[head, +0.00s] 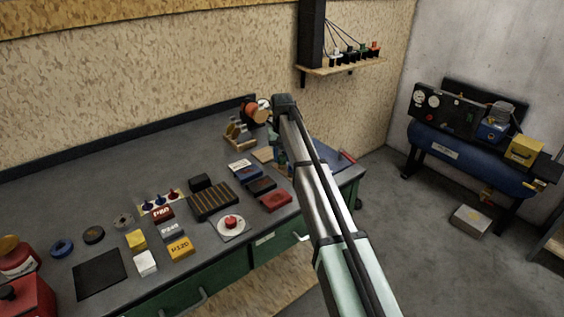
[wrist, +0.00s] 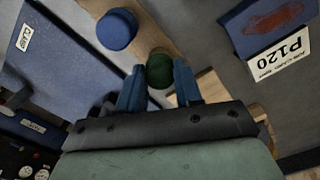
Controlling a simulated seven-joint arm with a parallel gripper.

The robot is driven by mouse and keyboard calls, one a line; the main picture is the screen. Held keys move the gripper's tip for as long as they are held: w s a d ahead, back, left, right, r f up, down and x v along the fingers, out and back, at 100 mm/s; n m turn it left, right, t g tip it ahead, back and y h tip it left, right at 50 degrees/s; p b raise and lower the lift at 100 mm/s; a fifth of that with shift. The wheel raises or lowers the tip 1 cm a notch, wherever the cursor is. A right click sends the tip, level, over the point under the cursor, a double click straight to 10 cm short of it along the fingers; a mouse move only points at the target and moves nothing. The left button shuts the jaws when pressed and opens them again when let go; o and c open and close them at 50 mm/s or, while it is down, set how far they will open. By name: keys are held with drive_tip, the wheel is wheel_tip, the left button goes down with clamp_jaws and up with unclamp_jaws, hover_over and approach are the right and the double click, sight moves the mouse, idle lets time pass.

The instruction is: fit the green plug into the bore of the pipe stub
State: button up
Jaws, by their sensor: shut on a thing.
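The green plug (wrist: 159,73) is a round, dark green piece. In the wrist view it sits between the two blue fingertips of my gripper (wrist: 160,80), which is shut on it. A blue round piece (wrist: 117,29) stands on a wooden board (wrist: 158,30), up and left of the plug and apart from it. I cannot make out the pipe stub or its bore in either view. In the head view my arm reaches over the right end of the bench and hides much of what is by my gripper; the plug does not show clearly there.
In the head view a wooden stand (head: 238,136), a slotted black tray (head: 213,202) and several small boxes crowd the bench (head: 110,180).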

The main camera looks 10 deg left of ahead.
sight(282, 156)
clamp_jaws()
drive_tip(key=shift+r, duration=0.3)
drive_tip(key=shift+r, duration=1.95)
drive_tip(key=shift+r, duration=0.15)
drive_tip(key=shift+r, duration=1.85)
